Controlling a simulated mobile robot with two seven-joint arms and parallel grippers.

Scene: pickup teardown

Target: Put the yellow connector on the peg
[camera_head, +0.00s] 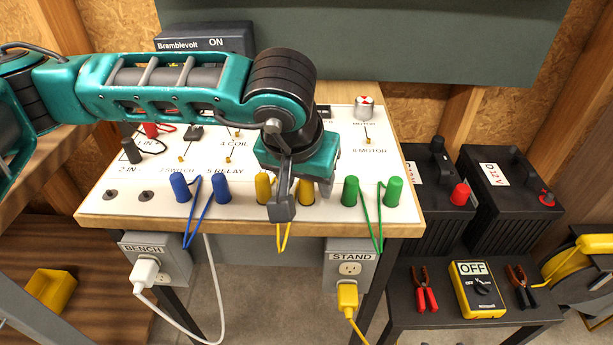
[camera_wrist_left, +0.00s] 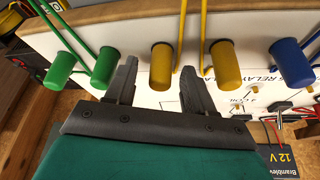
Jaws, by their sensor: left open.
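Two yellow connectors stand on the front edge of the white board: a left one (camera_head: 263,186) and a right one (camera_head: 306,191), joined by a yellow cable hanging below. My left gripper (camera_head: 291,198) points down over them and partly hides the right one. In the left wrist view my gripper (camera_wrist_left: 159,80) is open, and the yellow connector nearer the green ones (camera_wrist_left: 161,62) appears between its fingertips; I cannot tell whether it touches. The other yellow connector (camera_wrist_left: 226,62) is outside the fingers. Small brass pegs stand on the board, one by the motor label (camera_head: 368,141). My right gripper is out of view.
Blue connectors (camera_head: 180,187) stand left of the yellow pair and green ones (camera_head: 394,191) right, with hanging cables. A red-topped motor (camera_head: 365,107) and a black supply box (camera_head: 205,37) stand farther back. Black batteries (camera_head: 505,195) and a yellow meter (camera_head: 477,288) are at right.

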